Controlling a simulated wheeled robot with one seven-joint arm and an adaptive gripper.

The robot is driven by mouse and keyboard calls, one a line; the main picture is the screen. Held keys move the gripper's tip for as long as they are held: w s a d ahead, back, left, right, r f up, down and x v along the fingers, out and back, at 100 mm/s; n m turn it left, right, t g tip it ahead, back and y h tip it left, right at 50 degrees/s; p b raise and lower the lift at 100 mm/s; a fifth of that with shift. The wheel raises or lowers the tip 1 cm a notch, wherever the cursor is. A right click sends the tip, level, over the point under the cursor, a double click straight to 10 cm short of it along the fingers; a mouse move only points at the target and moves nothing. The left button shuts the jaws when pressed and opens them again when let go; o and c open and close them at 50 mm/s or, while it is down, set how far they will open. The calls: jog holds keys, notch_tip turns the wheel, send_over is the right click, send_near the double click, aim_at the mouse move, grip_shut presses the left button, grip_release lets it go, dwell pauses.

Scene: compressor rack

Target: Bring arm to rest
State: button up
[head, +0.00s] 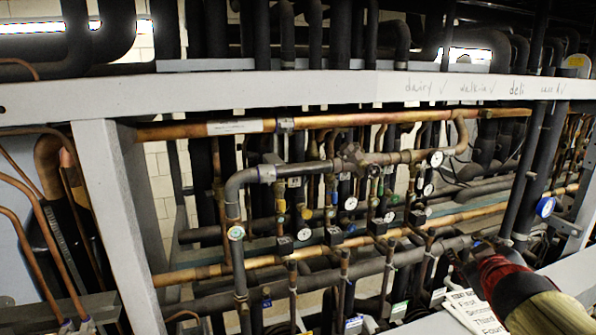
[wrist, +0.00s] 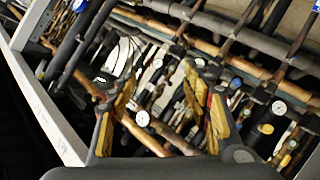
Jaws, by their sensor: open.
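My gripper (head: 466,252) is at the lower right in the head view, at the end of my red and tan arm, in front of the rack's lower pipes. In the wrist view my gripper (wrist: 157,82) shows two fingers with worn yellow pads, spread apart. Nothing is held between them; pipes and gauges show through the gap. The fingers look close to the pipework, but I cannot tell whether they touch any of it.
A grey frame beam (head: 300,88) with handwriting crosses the rack. A copper pipe (head: 350,119) runs below it. Several gauges and valves sit among black insulated pipes. White printed sheets (head: 474,308) lie beside my arm. A grey upright (head: 120,220) stands left.

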jog(key=s+a+f+m+g+y+b, duration=0.1)
jog(key=s+a+f+m+g+b, duration=0.15)
jog(key=s+f, duration=0.6)
jog(key=s+a+f+m+g+b, duration=0.2)
jog(key=s+a+f+g+b, duration=0.3)
jog(key=f, duration=0.6)
jog(key=s+a+f+y+b, duration=0.2)
jog(key=s+a+f+b, duration=0.3)
jog(key=a+f, duration=0.1)
jog(key=s+a+f+n+y+b, duration=0.1)
jog(key=s+a+f+y+b, duration=0.1)
jog(key=s+a+f+b, duration=0.4)
notch_tip(320, 180, down, 3)
